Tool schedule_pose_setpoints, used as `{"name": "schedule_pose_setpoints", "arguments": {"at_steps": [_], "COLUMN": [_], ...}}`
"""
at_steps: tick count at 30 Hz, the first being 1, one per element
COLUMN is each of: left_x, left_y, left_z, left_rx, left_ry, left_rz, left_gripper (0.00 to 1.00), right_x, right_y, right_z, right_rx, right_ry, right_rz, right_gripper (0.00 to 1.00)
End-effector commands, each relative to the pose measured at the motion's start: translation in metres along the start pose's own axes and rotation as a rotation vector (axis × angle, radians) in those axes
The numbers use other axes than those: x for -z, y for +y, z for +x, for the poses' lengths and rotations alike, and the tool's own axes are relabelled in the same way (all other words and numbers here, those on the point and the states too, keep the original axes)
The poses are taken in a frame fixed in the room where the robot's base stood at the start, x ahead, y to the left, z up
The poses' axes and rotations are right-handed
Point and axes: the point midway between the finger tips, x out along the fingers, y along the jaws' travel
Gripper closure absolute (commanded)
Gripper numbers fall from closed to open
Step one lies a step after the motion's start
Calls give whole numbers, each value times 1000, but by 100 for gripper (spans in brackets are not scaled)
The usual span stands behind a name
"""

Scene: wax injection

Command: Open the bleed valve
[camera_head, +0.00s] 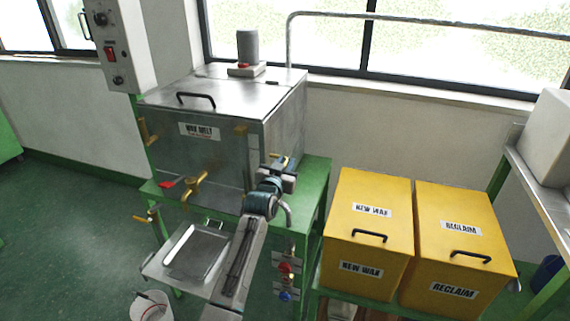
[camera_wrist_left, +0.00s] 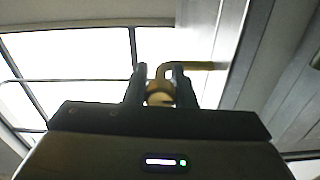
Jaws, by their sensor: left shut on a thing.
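The steel wax melt tank (camera_head: 215,150) stands on a green frame. My left gripper (camera_head: 281,162) is at the tank's right side, close to its front right corner. In the left wrist view, my left gripper (camera_wrist_left: 159,85) is shut on a brass fitting, which I take to be the bleed valve (camera_wrist_left: 160,97). A bent brass pipe (camera_wrist_left: 195,66) runs from it to the steel wall on the right. In the head view the gripper hides most of this fitting. My right gripper is in neither view.
A metal tray (camera_head: 196,252) sits below. Yellow bins for new wax (camera_head: 345,218) and reclaim (camera_head: 435,222) stand to the right. Red and blue valves (camera_head: 285,268) are beside my arm.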

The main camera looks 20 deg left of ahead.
Motion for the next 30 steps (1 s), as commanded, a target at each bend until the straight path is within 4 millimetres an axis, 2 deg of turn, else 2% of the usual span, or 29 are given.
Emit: {"name": "schedule_pose_setpoints", "arguments": {"at_steps": [11, 21, 30], "left_x": [0, 0, -2], "left_y": [1, 2, 2], "left_z": [0, 0, 0], "left_rx": [0, -1, -1], "left_ry": [-1, -1, 0], "left_rz": [308, 632, 917], "left_gripper": [100, 100, 100], "right_x": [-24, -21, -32], "right_y": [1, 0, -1], "right_z": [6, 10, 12], "right_rx": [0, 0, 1], "right_ry": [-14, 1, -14], "right_rz": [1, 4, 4], "right_gripper": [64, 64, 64]}}
